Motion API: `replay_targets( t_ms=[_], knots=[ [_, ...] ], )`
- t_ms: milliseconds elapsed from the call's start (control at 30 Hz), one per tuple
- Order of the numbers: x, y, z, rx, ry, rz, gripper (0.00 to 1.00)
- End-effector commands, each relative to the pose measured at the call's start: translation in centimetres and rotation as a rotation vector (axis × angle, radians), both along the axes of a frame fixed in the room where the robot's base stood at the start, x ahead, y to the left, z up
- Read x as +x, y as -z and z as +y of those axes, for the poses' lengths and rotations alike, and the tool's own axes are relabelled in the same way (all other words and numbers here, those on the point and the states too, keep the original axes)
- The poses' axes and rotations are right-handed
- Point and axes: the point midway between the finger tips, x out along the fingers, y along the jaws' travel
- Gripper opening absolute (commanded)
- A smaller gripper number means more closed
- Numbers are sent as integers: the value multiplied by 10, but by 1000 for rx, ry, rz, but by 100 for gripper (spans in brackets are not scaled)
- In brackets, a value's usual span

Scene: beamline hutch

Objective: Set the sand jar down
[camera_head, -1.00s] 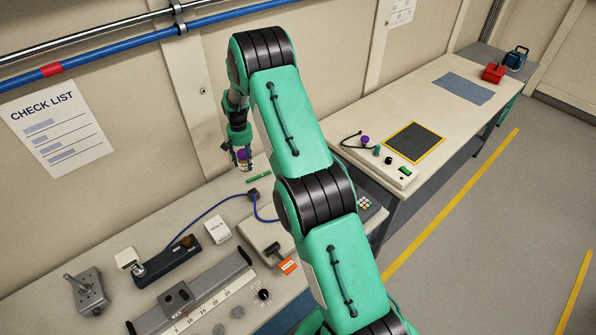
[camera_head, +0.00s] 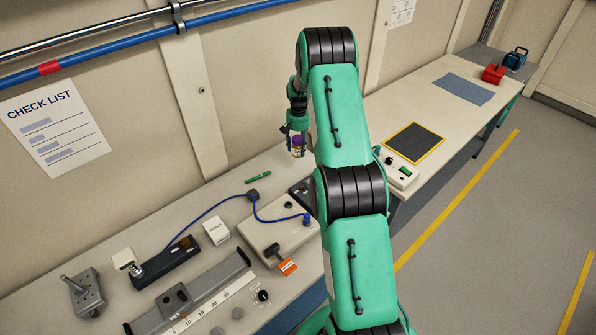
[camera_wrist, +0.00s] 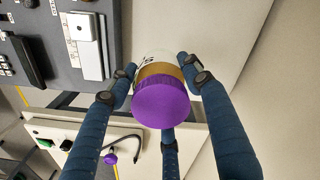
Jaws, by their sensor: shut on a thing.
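The sand jar (camera_head: 298,148) has a purple lid, a brown band and a pale lower part. It also shows in the wrist view, where its lid (camera_wrist: 161,104) faces the camera. My gripper (camera_head: 298,137) is shut on the jar, with its dark blue fingers around the jar's sides in the wrist view. The jar hangs upright or nearly so above the far end of the near bench (camera_head: 190,170). Its underside is hidden in the wrist view, and I cannot tell its exact height.
A green pen (camera_head: 258,176) lies on the near bench. A box with a blue cable (camera_head: 285,233) and a dark device partly behind my arm stand nearby. A gap separates the near bench from the far bench (camera_head: 400,110), which holds a black pad (camera_head: 415,143) and a small control panel.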

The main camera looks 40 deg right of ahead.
Motion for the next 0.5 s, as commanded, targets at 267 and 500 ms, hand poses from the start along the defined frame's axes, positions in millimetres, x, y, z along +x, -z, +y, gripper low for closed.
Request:
replay_targets(
  t_ms=[267, 500],
  knots=[
    [1, 2, 0, -1, -1, -1, 11],
    [0, 29, 1, 1, -1, 1, 11]
  ],
)
